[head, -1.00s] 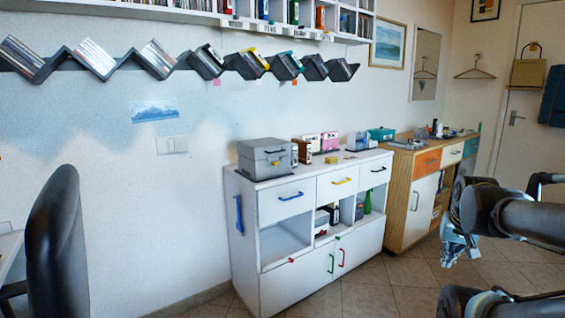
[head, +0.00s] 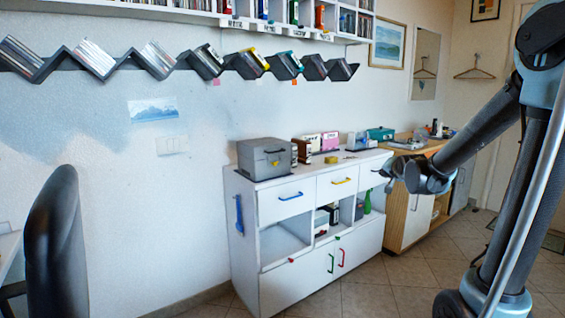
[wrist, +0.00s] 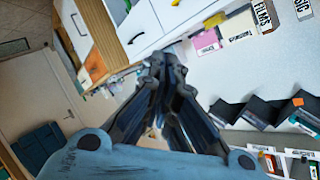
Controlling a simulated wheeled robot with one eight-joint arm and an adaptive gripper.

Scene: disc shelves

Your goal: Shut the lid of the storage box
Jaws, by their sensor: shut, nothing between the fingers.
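A grey storage box (head: 264,158) stands on the left end of the white cabinet's top in the head view. Its top looks flat and level, with a small yellow part on its front; I cannot tell whether the lid is fully down. My gripper (head: 386,176) is at the right end of the white cabinet, well to the right of the box and apart from it. In the wrist view my gripper (wrist: 166,62) has its fingers together and empty. The box cannot be made out in the wrist view.
The white cabinet (head: 285,232) also carries small boxes (head: 322,142) and a yellow item right of the storage box. A wooden cabinet (head: 396,210) stands behind my arm. A zigzag disc shelf (head: 213,72) hangs above. A black chair (head: 55,240) is at left; the floor before the white cabinet is clear.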

